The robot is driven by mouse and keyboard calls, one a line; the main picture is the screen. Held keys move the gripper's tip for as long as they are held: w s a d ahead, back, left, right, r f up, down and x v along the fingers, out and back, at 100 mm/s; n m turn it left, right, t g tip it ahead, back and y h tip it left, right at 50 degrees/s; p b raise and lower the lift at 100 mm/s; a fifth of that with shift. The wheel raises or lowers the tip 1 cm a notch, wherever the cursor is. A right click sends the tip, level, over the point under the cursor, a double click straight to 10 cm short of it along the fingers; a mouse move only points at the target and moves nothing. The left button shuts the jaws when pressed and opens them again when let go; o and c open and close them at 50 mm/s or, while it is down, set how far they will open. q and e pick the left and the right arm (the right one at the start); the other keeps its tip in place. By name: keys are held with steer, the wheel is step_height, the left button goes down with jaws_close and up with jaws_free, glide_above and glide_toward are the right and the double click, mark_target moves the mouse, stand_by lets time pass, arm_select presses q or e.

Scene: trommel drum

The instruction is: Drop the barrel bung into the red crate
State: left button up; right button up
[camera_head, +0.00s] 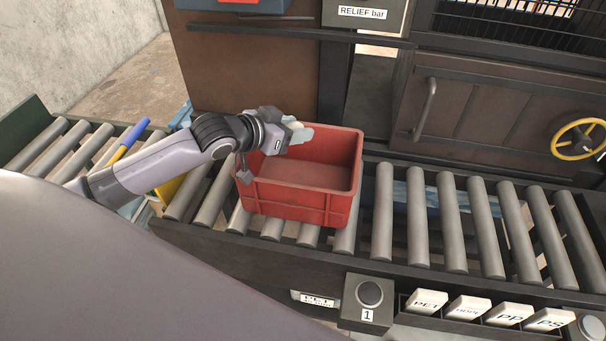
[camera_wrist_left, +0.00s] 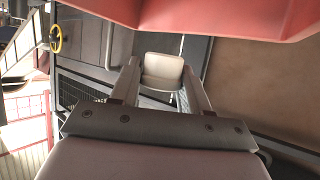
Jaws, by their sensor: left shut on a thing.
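The red crate (camera_head: 300,199) stands upright on the roller conveyor, and its visible floor looks empty. My left gripper (camera_head: 298,133) reaches in from the left and is over the crate's back left part. It is shut on a pale, off-white piece, which looks like the barrel bung (camera_wrist_left: 162,72). The wrist view shows the bung between the two fingers, with the crate's red wall (camera_wrist_left: 200,14) close by at the top. In the head view the fingers mostly hide the bung. My right gripper is not in view.
The conveyor rollers (camera_head: 420,220) are bare to the right of the crate. A dark panel with a handle (camera_head: 427,108) and a yellow handwheel (camera_head: 577,140) stand behind. Labelled blocks (camera_head: 468,307) and a button box (camera_head: 368,300) line the front. A blue-and-yellow tool lies left.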

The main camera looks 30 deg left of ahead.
arm_select(q)
step_height(320, 180, down, 5)
steer(key=b, duration=0.4)
steer(key=shift+f, duration=0.15)
steer(key=o, duration=1.1)
steer(key=shift+s, duration=0.1)
steer(key=v, duration=0.7)
